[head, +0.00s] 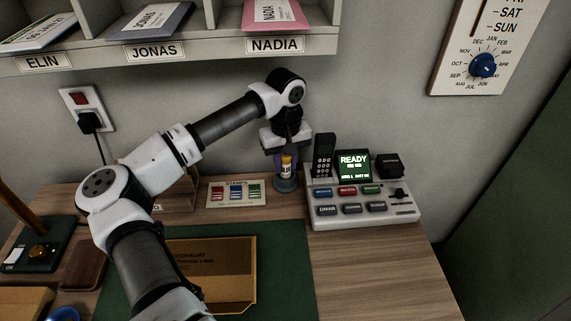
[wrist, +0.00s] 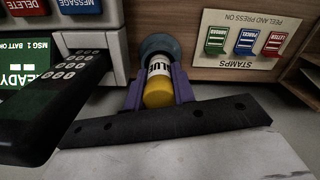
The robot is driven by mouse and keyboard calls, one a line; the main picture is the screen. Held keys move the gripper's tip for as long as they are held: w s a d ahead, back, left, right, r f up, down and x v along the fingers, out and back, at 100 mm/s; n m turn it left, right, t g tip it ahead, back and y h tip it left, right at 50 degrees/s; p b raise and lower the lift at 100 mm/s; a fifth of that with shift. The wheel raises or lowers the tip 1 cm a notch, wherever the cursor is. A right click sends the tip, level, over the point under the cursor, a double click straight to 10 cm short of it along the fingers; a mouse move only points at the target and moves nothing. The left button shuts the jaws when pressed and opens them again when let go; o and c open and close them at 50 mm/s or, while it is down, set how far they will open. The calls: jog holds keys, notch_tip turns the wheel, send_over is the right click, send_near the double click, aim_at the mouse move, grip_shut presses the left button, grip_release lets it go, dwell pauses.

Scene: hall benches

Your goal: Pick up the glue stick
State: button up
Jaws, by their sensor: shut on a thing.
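The glue stick (head: 286,166) has a yellow end and a white label with dark letters. In the head view it is upright over a round blue-grey base (head: 286,184) at the back of the desk. It also shows in the wrist view (wrist: 159,82), between the purple fingers. My gripper (head: 285,168) is shut on the glue stick, one finger on each side. The round base also shows in the wrist view (wrist: 156,45); whether the stick still touches it I cannot tell.
A phone console (head: 362,213) with a dark handset (head: 324,155) stands close on the right of my gripper. Pigeonhole shelves (head: 200,44) hang above. The desk's front right (head: 370,280) is clear.

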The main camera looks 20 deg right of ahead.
jog(key=r, duration=0.2)
jog(key=r+b, duration=0.1)
jog(key=r, duration=0.1)
jog(key=a+r+b, duration=0.1)
jog(key=r, duration=0.1)
jog(key=shift+w+r, duration=0.15)
jog(key=shift+r, duration=0.25)
jog(key=w+a+b, duration=0.1)
jog(key=w+a, duration=0.1)
jog(key=a, duration=0.6)
jog(key=w+a+b, duration=0.2)
jog(key=a, duration=0.6)
jog(key=shift+w+a, duration=0.15)
jog(key=shift+w, duration=0.2)
